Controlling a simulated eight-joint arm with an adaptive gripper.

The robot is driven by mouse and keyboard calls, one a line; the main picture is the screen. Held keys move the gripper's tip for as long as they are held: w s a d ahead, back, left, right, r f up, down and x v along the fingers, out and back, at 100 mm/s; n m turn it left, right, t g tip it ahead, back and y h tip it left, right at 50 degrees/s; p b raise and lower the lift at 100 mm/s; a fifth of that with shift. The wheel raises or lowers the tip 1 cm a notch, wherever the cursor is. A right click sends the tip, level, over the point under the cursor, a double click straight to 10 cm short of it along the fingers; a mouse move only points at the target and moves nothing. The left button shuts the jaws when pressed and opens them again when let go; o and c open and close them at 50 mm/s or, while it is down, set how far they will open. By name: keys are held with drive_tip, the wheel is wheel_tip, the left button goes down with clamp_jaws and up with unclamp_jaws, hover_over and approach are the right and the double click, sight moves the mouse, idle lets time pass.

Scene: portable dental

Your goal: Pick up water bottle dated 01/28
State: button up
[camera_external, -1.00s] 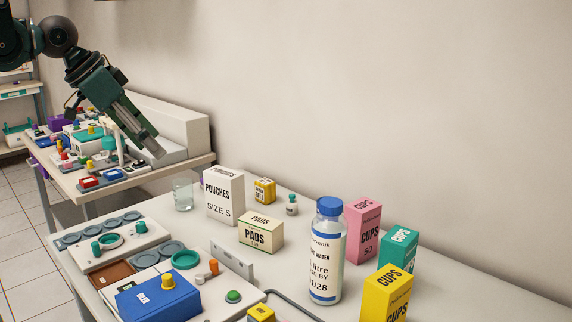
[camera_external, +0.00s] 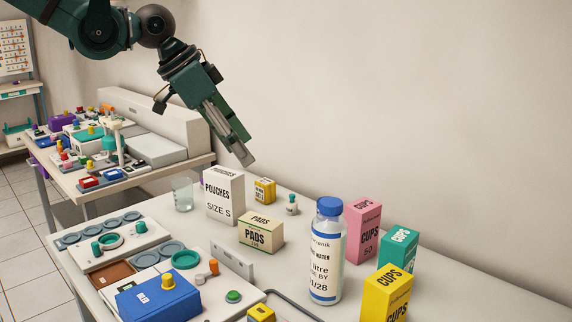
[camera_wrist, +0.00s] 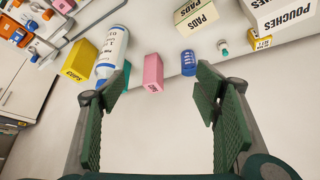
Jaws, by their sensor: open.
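The water bottle (camera_external: 327,252) stands upright on the near table, with a blue cap and a white label whose visible part reads "1 litre", "by" and "1/28". In the wrist view the bottle (camera_wrist: 113,50) lies left of centre, partly behind my left finger, with its label turned sideways. My gripper (camera_external: 241,150) is open and empty, in the air above and behind the pouches box, well up and left of the bottle in the external view. In the wrist view its two green fingers (camera_wrist: 163,85) are spread wide with nothing between them.
Pink (camera_external: 362,230), teal (camera_external: 398,248) and yellow (camera_external: 386,293) cups boxes stand close right of the bottle. A pads box (camera_external: 261,233) and pouches box (camera_external: 223,196) stand left of it. A blue container (camera_wrist: 188,63) shows in the wrist view. The wall is behind.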

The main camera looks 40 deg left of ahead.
sight(328, 201)
drive_tip(key=w+d+f+m+p, duration=0.1)
drive_tip(key=d+f, duration=0.1)
drive_tip(key=d, duration=0.4)
drive_tip(key=w+d+f+m+p, duration=0.1)
drive_tip(key=w+d+f+p, duration=0.1)
drive_tip(key=d, duration=0.5)
drive_tip(key=w+d+f+m+g+h+p, duration=0.1)
drive_tip(key=w+d+f, duration=0.1)
drive_tip(key=d, duration=0.4)
drive_tip(key=shift+p+x, duration=0.4)
drive_tip(key=shift+x, duration=0.35)
drive_tip(key=shift+f, duration=0.1)
drive_tip(key=shift+x, duration=1.25)
drive_tip(key=shift+d, duration=0.15)
drive_tip(key=shift+x, duration=2.55)
